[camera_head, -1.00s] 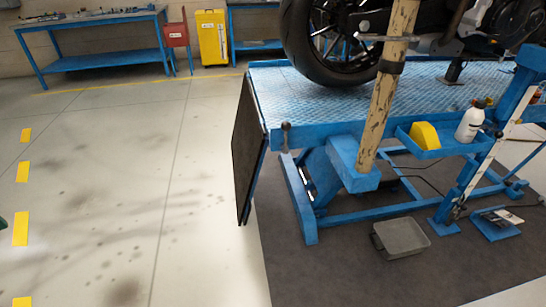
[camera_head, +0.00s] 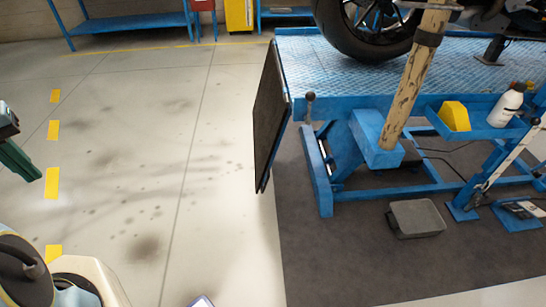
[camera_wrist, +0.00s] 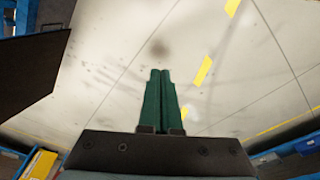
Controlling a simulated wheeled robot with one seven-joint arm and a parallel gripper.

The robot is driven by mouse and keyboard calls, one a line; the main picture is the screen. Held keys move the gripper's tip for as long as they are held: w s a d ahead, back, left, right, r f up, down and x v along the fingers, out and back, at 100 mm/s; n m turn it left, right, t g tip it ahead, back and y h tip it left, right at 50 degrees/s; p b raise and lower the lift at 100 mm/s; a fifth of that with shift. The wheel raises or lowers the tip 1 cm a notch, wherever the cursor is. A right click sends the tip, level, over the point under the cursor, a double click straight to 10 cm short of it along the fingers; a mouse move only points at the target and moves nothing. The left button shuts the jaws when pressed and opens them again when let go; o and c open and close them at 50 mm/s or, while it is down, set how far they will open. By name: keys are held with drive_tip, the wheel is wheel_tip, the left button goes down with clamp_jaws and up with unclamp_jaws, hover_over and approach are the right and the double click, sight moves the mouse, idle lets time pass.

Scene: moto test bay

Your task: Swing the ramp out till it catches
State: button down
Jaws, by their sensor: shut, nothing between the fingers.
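The ramp (camera_head: 268,118) is a dark, thin panel at the left end of the blue lift table (camera_head: 350,72). It hangs down steeply from the table's edge, its lower end above the floor. A dark panel that looks like the ramp (camera_wrist: 28,75) also shows at the left of the wrist view. My gripper (camera_wrist: 161,73) has green fingers pressed together, empty, over open floor and apart from that panel.
A ball-topped lever (camera_head: 309,98) stands at the table's corner by the ramp. A grey tray (camera_head: 417,217) lies on the dark mat (camera_head: 340,260). The floor left of the ramp is clear.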

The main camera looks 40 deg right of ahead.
drive_tip(key=c, duration=1.6)
unclamp_jaws()
drive_tip(key=c, duration=1.4)
unclamp_jaws()
drive_tip(key=shift+d+f, duration=0.1)
drive_tip(key=shift+f, duration=0.15)
drive_tip(key=shift+o, duration=1.4)
drive_tip(key=w+d+f+g+h+b, duration=0.1)
drive_tip(key=d+f+b, duration=0.4)
drive_tip(key=f, duration=0.4)
drive_tip(key=shift+w+n+g+b, duration=0.3)
drive_tip(key=shift+n+b, duration=0.1)
drive_tip(key=shift+b, duration=0.4)
drive_tip(key=w+d+f+n+g+h+b, duration=0.15)
drive_tip(key=d+f+n+h+b, duration=0.65)
drive_tip(key=d+f+b, duration=1.3)
drive_tip(key=w+d+f+n+g+h+b, duration=0.1)
drive_tip(key=w+d+f+n+h+b, duration=0.2)
drive_tip(key=d+f+n+h+b, duration=1.15)
drive_tip(key=d+f+m+y+b, duration=0.2)
drive_tip(key=d+f, duration=0.4)
drive_tip(key=d, duration=0.5)
drive_tip(key=s+d+f+m+y+b, duration=0.1)
drive_tip(key=d+f+m+y+b, duration=0.1)
drive_tip(key=d+f+m+y, duration=0.2)
drive_tip(key=d+f+m, duration=0.1)
drive_tip(key=d+f, duration=0.2)
drive_tip(key=d, duration=0.4)
drive_tip(key=shift+s+f, duration=0.2)
drive_tip(key=shift+f, duration=0.1)
